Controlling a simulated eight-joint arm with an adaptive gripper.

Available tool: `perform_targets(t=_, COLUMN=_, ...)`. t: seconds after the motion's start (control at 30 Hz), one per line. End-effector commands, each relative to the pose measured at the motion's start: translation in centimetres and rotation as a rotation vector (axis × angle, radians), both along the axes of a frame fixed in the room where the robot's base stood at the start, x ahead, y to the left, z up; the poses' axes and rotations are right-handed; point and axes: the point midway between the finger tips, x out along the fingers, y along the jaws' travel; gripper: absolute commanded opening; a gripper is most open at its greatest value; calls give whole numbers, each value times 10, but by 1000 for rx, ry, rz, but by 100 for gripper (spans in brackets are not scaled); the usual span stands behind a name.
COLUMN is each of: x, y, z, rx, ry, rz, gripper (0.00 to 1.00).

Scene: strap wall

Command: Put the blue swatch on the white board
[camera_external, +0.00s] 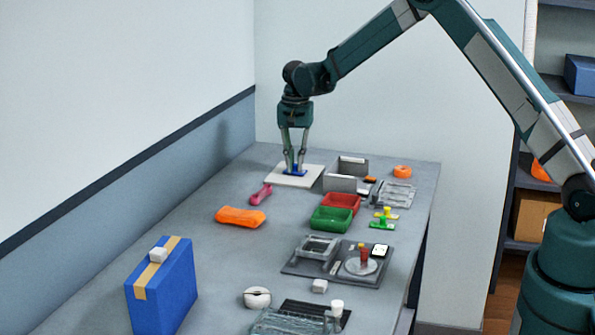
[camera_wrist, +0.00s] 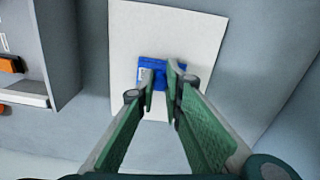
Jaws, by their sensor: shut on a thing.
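The white board (camera_external: 283,178) lies flat at the far end of the table; it also shows in the wrist view (camera_wrist: 195,35). The blue swatch (camera_external: 297,170) is over the middle of the board, between my fingertips. In the wrist view the blue swatch (camera_wrist: 150,66) shows flat against the board, with a small pale mark on its left part. My gripper (camera_external: 294,170) points straight down and is shut on the swatch. The fingers (camera_wrist: 160,85) hide part of it. Whether the swatch touches the board or is slightly above it I cannot tell.
A grey open box (camera_external: 341,183) stands right of the board. An orange block (camera_external: 240,216) and a pink item (camera_external: 261,194) lie nearer.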

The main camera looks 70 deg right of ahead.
Motion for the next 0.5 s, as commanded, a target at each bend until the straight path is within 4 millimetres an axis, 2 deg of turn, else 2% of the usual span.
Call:
perform_targets(t=0.17, x=0, y=0, z=-4, rx=0, ry=0, rz=0, gripper=0)
perform_targets(t=0.2, x=0, y=0, z=-3, rx=0, ry=0, rz=0, gripper=16)
perform_targets(t=0.27, x=0, y=0, z=-3, rx=0, ry=0, rz=0, gripper=24)
perform_targets(t=0.5, x=0, y=0, z=-3, rx=0, ry=0, rz=0, gripper=25)
